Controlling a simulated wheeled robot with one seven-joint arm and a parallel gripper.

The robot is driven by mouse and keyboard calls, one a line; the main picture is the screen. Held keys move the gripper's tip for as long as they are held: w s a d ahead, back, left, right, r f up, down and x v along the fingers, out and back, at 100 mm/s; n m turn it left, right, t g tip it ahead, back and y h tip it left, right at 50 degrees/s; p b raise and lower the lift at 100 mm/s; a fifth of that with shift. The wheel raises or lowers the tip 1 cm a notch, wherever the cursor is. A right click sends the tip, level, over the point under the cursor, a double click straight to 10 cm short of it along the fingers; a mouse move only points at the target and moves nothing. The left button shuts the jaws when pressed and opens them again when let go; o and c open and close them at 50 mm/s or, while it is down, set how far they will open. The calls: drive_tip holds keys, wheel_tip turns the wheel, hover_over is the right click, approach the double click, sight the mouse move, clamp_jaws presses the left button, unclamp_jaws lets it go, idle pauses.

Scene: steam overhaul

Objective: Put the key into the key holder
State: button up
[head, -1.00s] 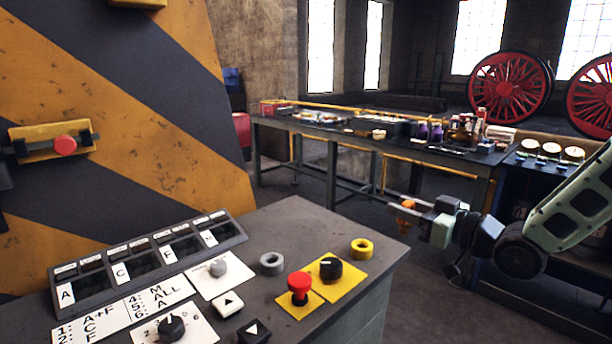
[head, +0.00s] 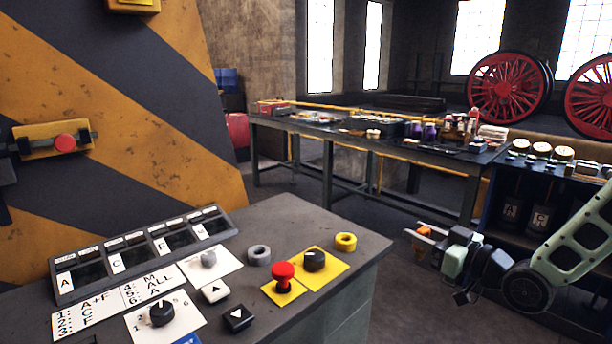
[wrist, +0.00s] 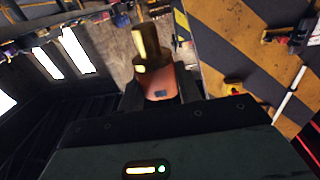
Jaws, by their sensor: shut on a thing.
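My gripper (head: 430,238) is at the right in the head view, clear of the console and to its right. It is shut on the key (wrist: 148,45), which shows in the wrist view as a brass stem with a wider collar and an orange body between the fingers. No key holder is labelled. A yellow ring (head: 346,242) and a grey ring (head: 258,255) stand on the console top; I cannot tell which, if either, is the key holder.
The console (head: 350,262) carries a red button (head: 283,272), a black knob (head: 314,260), a selector dial (head: 162,313) and lettered windows. A long workbench (head: 330,130) with clutter stands behind. A dark shelf unit (head: 540,200) stands at the right. Floor between console and bench is clear.

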drive_tip(key=s+d+f+m+t+h, duration=0.1)
drive_tip(key=s+d+f+m+h, duration=0.1)
drive_tip(key=f, duration=0.5)
drive_tip(key=s+d+f+m+t+h+p, duration=0.1)
drive_tip(key=s+d+f+m+h, duration=0.2)
drive_tip(key=s+f+h, duration=0.2)
drive_tip(key=s+d+f+m+t+h, duration=0.1)
drive_tip(key=s+d+f+m+h, duration=0.1)
drive_tip(key=s+f, duration=0.4)
drive_tip(key=shift+d+f+m+t+h+p, duration=0.4)
drive_tip(key=shift+d+f+h, duration=0.45)
drive_tip(key=shift+f, duration=1.55)
drive_tip(key=shift+w+a, duration=0.1)
drive_tip(key=shift+a, duration=0.1)
